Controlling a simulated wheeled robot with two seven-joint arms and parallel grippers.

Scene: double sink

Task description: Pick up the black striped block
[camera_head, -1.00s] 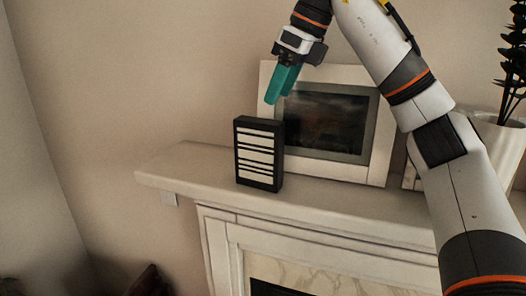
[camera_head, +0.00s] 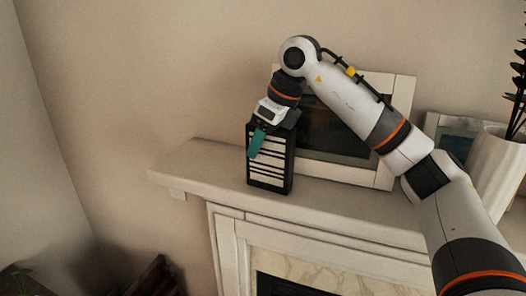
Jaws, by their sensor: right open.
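The black striped block (camera_head: 269,172) stands upright on the white mantel shelf (camera_head: 340,198), towards its left end. Its front face carries white stripes. My right gripper (camera_head: 254,146) has come down over the top of the block, with teal fingers in front of the block's upper part. The gripper covers part of the block's top and front. One finger shows clearly; the other is hidden or overlapped, so I cannot see whether they straddle the block. The block stands on the shelf. My left gripper is not in view.
A framed picture (camera_head: 381,175) leans on the wall just right of and behind the block. A smaller frame (camera_head: 455,140) and a white vase (camera_head: 494,165) with dark stems stand further right. The shelf left of the block is clear.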

